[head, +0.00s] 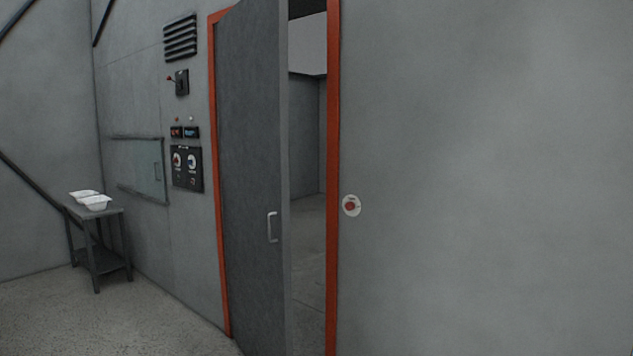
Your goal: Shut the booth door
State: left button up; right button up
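The booth door (250,180) is a tall dark grey panel in an orange frame (333,180). It stands partly open, swung out toward me, with its left edge along the left side of the frame. A gap on its right shows a grey room (308,200) behind it. A light D-shaped handle (272,227) sits near the door's right edge. The door's lower end runs out of the picture. Neither of my grippers shows in the head view.
A small dark table (121,212) with white trays (96,202) stands at the left by the wall. Control boxes (187,168) and a vent (180,37) are on the wall left of the door. A red button (351,206) is right of the frame. Floor at the lower left is clear.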

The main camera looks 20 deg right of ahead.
aim_at(252, 38)
jog(key=z, duration=0.2)
jog(key=i+u, duration=0.3)
jog(key=i, duration=0.85)
